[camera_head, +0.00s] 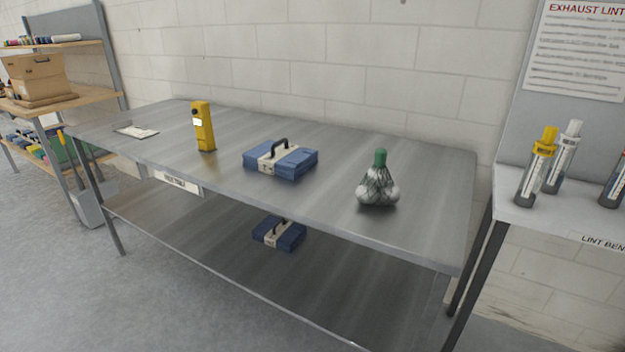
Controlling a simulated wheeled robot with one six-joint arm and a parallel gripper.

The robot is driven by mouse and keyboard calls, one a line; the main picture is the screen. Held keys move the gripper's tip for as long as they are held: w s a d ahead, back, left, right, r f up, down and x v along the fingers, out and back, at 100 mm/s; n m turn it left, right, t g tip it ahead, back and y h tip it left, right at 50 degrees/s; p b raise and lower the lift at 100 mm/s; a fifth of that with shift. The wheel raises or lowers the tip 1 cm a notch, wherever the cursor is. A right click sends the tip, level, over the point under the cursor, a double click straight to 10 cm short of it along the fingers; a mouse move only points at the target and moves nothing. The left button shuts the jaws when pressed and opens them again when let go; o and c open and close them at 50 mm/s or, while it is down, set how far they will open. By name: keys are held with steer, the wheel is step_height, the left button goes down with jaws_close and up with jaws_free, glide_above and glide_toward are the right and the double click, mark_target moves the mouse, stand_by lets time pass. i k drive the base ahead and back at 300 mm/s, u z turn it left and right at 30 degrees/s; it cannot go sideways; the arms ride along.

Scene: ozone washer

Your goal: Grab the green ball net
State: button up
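The green ball net (378,187) stands upright on the right part of the metal table (330,219). It is a dark net around several whitish balls, gathered at the top into a green neck. Nothing touches it, and its front side is fully visible. My gripper is not in view.
On the same table are a blue case with a handle (290,163), a yellow device (203,128) and a flat clipboard (136,131). Another blue case (279,233) shows lower down. A bench with tubes (537,167) stands at right, shelves (88,100) at left. Grey floor (60,290) is clear in front.

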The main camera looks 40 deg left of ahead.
mark_target(376, 181)
steer(key=u, duration=1.2)
steer(key=i, duration=0.15)
